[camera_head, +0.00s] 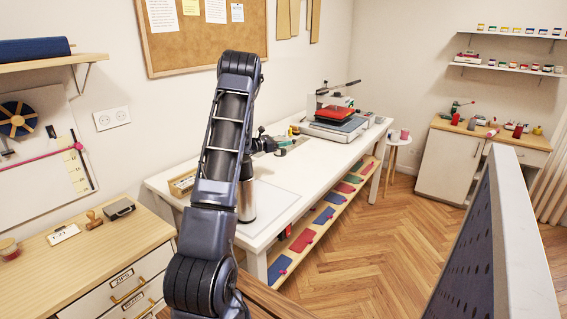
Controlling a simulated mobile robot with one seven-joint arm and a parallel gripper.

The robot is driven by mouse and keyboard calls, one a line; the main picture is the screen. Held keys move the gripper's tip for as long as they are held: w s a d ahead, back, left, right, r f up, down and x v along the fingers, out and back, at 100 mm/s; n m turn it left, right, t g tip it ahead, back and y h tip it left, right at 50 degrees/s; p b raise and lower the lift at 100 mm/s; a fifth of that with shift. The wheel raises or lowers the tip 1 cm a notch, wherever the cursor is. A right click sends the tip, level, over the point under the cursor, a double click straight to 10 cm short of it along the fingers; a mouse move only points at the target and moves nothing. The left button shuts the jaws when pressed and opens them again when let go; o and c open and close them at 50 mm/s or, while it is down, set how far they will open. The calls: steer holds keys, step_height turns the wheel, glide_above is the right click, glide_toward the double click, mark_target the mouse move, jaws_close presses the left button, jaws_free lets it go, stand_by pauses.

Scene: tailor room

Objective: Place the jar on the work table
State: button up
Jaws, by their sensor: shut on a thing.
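The work table is the long white table (325,153) along the back wall. My gripper (277,143) shows just right of my raised arm, over the table's far half. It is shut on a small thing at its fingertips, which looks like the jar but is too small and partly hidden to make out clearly. I cannot tell how high the gripper is above the tabletop. My arm hides part of the table's left end.
A press with a red pad (335,121) stands at the table's far end. A pale flat board (275,203) lies on the near end, and a wooden tray (183,184) is at its left. A wooden-topped drawer cabinet (85,262) is at left. A dark panel (480,245) stands at right.

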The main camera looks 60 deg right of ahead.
step_height(320, 180, down, 10)
steer(key=shift+f, duration=0.25)
stand_by(0.3)
steer(key=shift+f, duration=0.1)
steer(key=o, duration=1.1)
